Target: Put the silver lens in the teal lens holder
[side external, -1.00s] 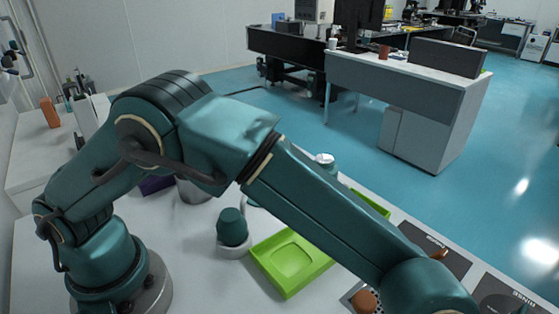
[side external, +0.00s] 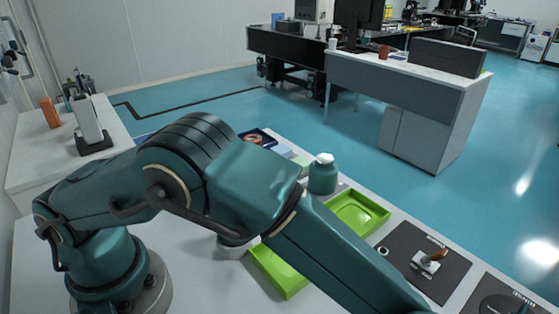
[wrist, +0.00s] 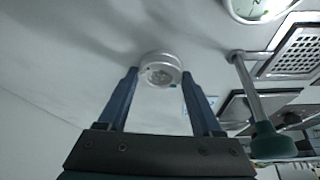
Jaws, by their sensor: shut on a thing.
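In the wrist view, my gripper (wrist: 160,76) has its two blue fingers on either side of a round silver piece, which looks like the silver lens (wrist: 160,70). It sits at the fingertips, held between them. A teal rounded piece on a metal rod (wrist: 270,143) stands to the right of the fingers; I cannot tell whether it is the teal lens holder. In the side view my gripper is out of frame, below the bottom edge, and the lens does not show there.
In the side view, green trays (side external: 383,213) lie on the white table, with a teal bottle (side external: 323,178) behind them. A perforated plate (wrist: 296,50) shows in the wrist view.

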